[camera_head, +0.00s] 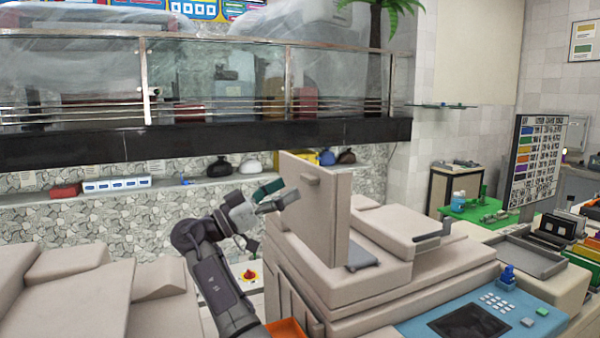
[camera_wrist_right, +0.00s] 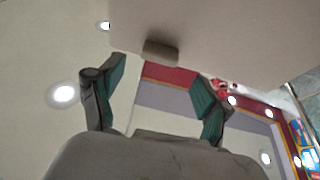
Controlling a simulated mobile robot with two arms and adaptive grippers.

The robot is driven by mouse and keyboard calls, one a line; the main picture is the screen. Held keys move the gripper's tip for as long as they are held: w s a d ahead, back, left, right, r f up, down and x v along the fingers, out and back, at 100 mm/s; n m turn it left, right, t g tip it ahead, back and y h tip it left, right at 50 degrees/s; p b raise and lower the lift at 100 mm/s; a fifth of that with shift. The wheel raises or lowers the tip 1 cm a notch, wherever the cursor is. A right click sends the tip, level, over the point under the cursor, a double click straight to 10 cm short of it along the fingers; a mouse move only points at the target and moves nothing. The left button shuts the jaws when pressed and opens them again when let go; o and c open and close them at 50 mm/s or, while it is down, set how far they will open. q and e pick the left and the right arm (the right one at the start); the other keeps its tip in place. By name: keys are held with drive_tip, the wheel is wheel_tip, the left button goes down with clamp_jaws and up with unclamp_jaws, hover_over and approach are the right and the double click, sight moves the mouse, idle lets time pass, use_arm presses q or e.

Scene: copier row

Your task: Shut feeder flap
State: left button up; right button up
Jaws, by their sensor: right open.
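The feeder flap (camera_head: 328,225) is a beige panel standing upright, raised open on top of the beige copier (camera_head: 390,285). A small handle (camera_head: 309,178) sticks out near its top, on the side facing my arm. My right gripper (camera_head: 275,196) is open and empty, just left of the flap near handle height. In the right wrist view the flap's face (camera_wrist_right: 235,30) fills the top, with the handle (camera_wrist_right: 161,50) beyond and between my open fingers (camera_wrist_right: 160,82). Any contact cannot be made out. My left gripper is not in view.
A blue control panel (camera_head: 415,325) with keys and a dark screen is at the copier's front. Another beige machine (camera_head: 70,290) stands at left. An orange tray (camera_head: 286,328) is below my right arm. A shelf (camera_head: 200,186) with small items runs behind.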

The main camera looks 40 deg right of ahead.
sight(304, 179)
drive_tip(key=p+x, duration=0.1)
drive_tip(key=x, duration=0.3)
drive_tip(key=shift+s+a+r, duration=0.1)
drive_tip(key=shift+d, duration=0.3)
drive_tip(key=shift+c, duration=0.2)
clamp_jaws()
